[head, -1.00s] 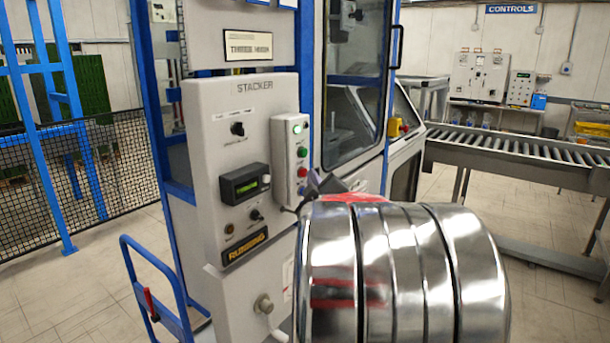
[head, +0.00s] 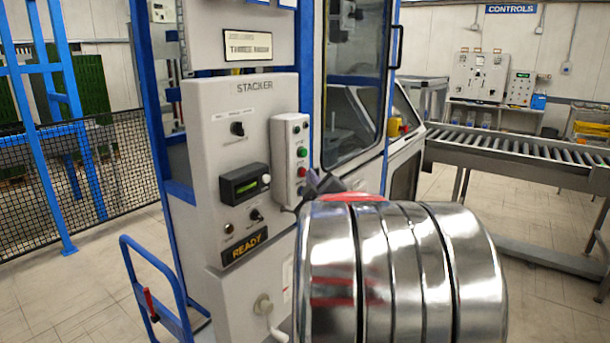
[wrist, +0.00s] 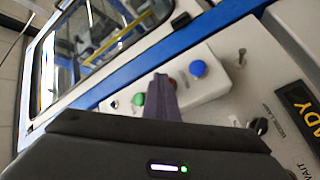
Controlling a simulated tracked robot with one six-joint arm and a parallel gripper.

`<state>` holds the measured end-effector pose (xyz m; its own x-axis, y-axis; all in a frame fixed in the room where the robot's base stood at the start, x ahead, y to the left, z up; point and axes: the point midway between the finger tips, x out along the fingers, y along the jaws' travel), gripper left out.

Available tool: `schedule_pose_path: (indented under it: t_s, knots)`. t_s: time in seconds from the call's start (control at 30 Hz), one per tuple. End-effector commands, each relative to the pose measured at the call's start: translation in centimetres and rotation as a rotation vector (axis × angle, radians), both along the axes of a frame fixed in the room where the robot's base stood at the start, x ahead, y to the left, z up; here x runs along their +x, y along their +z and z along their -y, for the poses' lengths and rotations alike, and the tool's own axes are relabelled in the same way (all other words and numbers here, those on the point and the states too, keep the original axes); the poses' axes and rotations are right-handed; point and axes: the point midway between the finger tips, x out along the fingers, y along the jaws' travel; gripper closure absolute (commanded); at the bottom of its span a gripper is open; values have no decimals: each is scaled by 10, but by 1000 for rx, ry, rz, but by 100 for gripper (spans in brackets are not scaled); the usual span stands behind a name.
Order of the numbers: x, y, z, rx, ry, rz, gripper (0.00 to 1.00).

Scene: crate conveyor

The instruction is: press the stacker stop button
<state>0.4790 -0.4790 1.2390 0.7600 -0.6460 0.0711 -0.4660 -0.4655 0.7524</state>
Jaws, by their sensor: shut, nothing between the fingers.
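The stacker panel (head: 240,110) is a grey cabinet face labelled STACKER. On its right side is a small pale button box (head: 290,140) with a green button (head: 302,152) and a red button (head: 302,171) below it. The wrist view shows the green button (wrist: 138,99), a blue button (wrist: 198,68), and the red one between them, partly hidden by my fingers. My gripper (head: 312,184) is shut and empty, its tips close to the red button. I cannot tell whether they touch it. The display sign (head: 246,247) reads READY.
A blue-framed glass door (head: 352,90) stands just right of the button box. A blue rail (head: 150,270) stands at lower left, with a mesh fence (head: 60,180) behind. A roller conveyor (head: 520,148) runs at right. The floor between is clear.

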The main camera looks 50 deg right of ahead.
Motion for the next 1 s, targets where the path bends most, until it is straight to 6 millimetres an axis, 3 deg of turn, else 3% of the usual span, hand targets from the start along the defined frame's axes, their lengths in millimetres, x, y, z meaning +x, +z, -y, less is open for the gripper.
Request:
schedule_pose_path:
  t_s: [0.3, 0.77, 1.0]
  knots:
    - [-13, 0, 1, 0, -1, 1, 100]
    - [-17, 0, 2, 0, 0, 0, 100]
    - [-33, 0, 3, 0, -2, 1, 100]
